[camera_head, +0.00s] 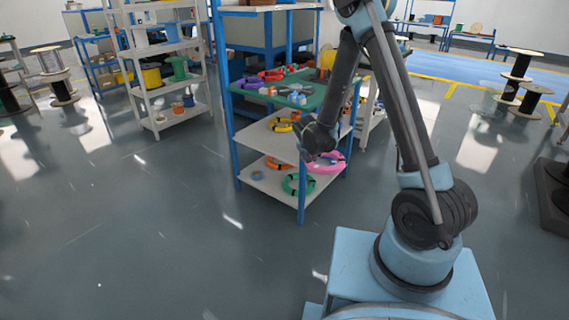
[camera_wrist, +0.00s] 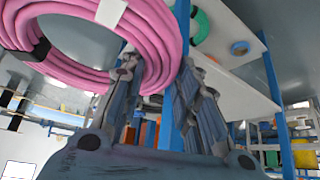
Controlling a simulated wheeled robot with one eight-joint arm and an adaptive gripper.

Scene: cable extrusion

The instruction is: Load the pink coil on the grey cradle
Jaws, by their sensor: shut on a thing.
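The pink coil (camera_head: 328,165) is at the near right corner of the blue-framed shelf rack, at lower-shelf height. In the wrist view the pink coil (camera_wrist: 72,30) fills the upper left, with a pale band and a dark band around it. My gripper (camera_wrist: 160,68) is shut on the coil's rim, with one finger on each side of it. In the head view my gripper (camera_head: 318,152) is small and partly merges with the coil. I cannot pick out a grey cradle in either view.
The rack (camera_head: 300,205) also holds a green coil (camera_head: 298,184), orange and yellow coils, and small reels on its green top. A blue post (camera_wrist: 182,20) stands close to the gripper. A grey shelf unit (camera_head: 150,120) stands to the left. Open floor (camera_head: 130,230) lies in front.

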